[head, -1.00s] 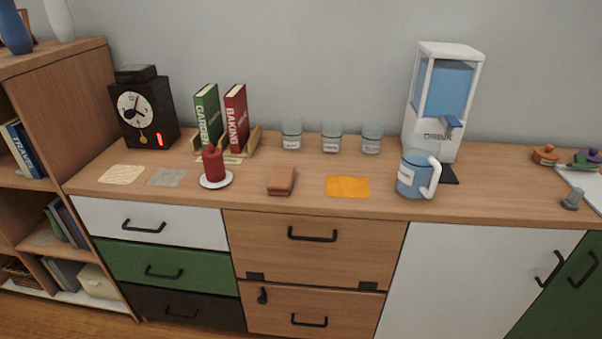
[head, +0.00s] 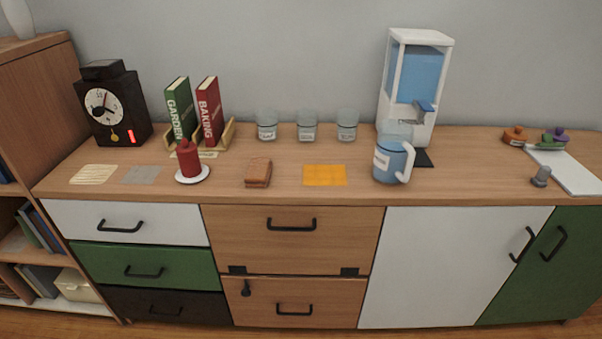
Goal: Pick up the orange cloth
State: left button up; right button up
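The orange cloth (head: 325,175) lies flat on the wooden top of the sideboard (head: 480,185), near its front edge. It sits between a brown block (head: 258,173) on its left and a blue pitcher (head: 388,162) on its right, apart from both. Neither of my grippers shows in the head view.
Three glass jars (head: 307,132) stand behind the cloth. A drink dispenser (head: 416,85) stands behind the pitcher. A red candle (head: 188,158) on a white plate, a grey cloth (head: 143,174) and a striped cloth (head: 93,174) lie left. Drawers and doors below are shut.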

aim_at(257, 174)
jog(key=u, duration=1.05)
jog(key=i, duration=0.85)
jog(key=z, duration=2.1)
